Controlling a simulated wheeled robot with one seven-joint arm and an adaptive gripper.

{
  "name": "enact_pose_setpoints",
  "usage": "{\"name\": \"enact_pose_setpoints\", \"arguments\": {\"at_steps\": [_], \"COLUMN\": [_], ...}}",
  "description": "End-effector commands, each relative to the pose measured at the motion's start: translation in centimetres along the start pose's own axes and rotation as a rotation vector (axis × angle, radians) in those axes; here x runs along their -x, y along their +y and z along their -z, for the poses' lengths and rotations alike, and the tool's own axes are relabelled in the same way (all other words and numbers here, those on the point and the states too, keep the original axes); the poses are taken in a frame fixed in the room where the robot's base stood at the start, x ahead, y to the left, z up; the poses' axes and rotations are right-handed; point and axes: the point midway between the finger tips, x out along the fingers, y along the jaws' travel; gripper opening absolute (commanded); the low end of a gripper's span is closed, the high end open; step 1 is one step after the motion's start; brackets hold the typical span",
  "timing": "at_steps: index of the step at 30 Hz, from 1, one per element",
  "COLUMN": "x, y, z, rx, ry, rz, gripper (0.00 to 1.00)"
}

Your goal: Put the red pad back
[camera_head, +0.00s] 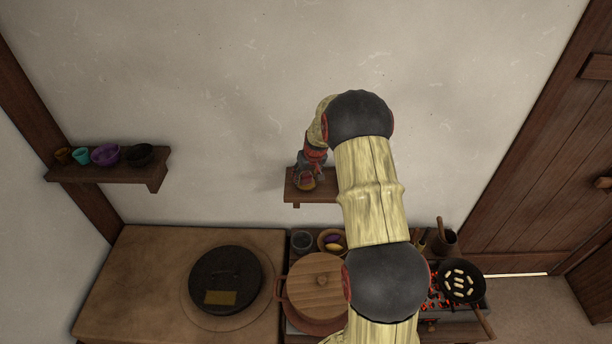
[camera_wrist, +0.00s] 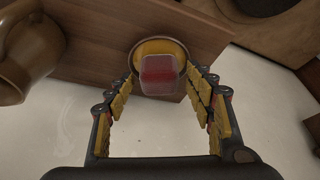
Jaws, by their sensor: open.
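The red pad (camera_wrist: 159,72) shows in the wrist view as a small rounded red block with a pale, see-through-looking edge. It is at a round yellow dish (camera_wrist: 157,46) with a dark rim, on a small wooden wall shelf (camera_wrist: 100,45). I cannot tell whether the pad rests in the dish or is above it. My gripper (camera_wrist: 162,79) is open, its yellow-padded fingers on either side of the pad with gaps visible. In the head view my gripper (camera_head: 307,176) is over the small shelf (camera_head: 325,196), and my arm hides the shelf's right part.
A brown jug (camera_wrist: 28,50) stands close to my gripper's left in the wrist view. A left shelf (camera_head: 108,168) holds several small bowls. Below are a dark round quern (camera_head: 225,280), a wooden-lidded pot (camera_head: 316,285) and a pan (camera_head: 461,282) over glowing coals.

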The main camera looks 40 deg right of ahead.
Motion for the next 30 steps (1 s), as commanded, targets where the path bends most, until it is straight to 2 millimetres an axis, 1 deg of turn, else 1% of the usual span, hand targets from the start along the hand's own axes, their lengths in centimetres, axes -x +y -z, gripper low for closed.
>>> {"name": "enact_pose_setpoints", "arguments": {"at_steps": [1,5,12,16,22,23,26,29,30], "x": [0.9,3.2,8.2,10.2,11.9,12.3,14.7,18.8,20.7], "y": [0.1,0.1,0.0,0.0,-0.2,-0.5,-2.3,-5.6,-7.0], "z": [0.2,0.2,0.1,0.1,0.1,0.1,-0.1,-0.8,-1.4], "rx": [0.000,0.000,0.000,0.000,0.002,0.004,0.018,0.043,0.054], "ry": [0.005,0.006,0.005,0.005,0.004,0.005,0.011,0.022,0.027], "rz": [-0.001,-0.002,-0.001,-0.001,0.000,0.001,0.007,0.017,0.022], "gripper": [0.54,0.54,0.54,0.54,0.54,0.54,0.54,0.54,0.54]}}
